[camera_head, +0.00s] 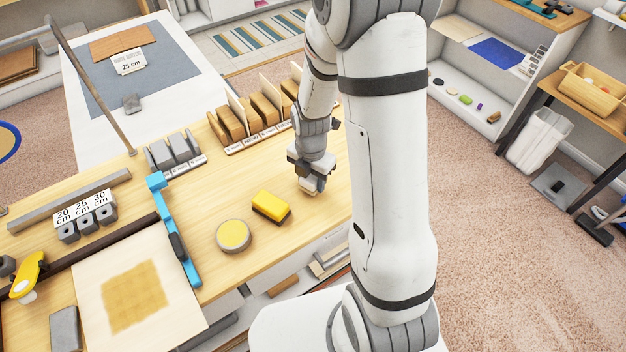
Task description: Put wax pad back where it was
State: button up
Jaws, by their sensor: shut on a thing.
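My gripper (309,186) points down, low over the wooden bench near its front right edge. It is shut on a small pale grey thing mostly hidden by the jaws; I cannot tell what it is. A yellow block with a dark underside (270,206), which looks like a pad, lies on the bench just left of my gripper, apart from it. A round tin with a yellow top (233,236) stands left of the block. A pale board (180,308) with a tan, wax-like patch lies at the lower left.
A blue bar tool (175,230) lies beside the board. A labelled rack (262,138) with several wooden blocks stands behind my gripper. Bare bench shows around the tin and yellow block.

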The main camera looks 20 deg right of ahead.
aim_at(311, 176)
jog(key=shift+f, duration=0.75)
jog(key=shift+f, duration=0.25)
jog(key=o, duration=1)
jog(key=shift+r, duration=0.1)
jog(key=shift+r, duration=0.1)
notch_tip(311, 176, up, 12)
jog(key=shift+f+b, duration=0.25)
jog(key=shift+b, duration=0.05)
jog(key=shift+s+r+m, duration=0.15)
jog(key=shift+r+m, duration=0.15)
jog(key=shift+r, duration=0.25)
jog(key=s+r+m+t, duration=0.1)
jog(key=s+r+m, duration=0.3)
jog(key=m, duration=0.4)
jog(key=s+r+m+t, duration=0.1)
jog(key=s+r+m, duration=0.2)
jog(key=m, duration=0.6)
jog(key=s+r+m+t, duration=0.1)
jog(key=s+r+m, duration=0.3)
jog(key=s+m, duration=0.3)
jog(key=shift+s+d+r+m, duration=0.1)
jog(key=shift+d+r+m, duration=0.25)
jog(key=shift+m, duration=0.45)
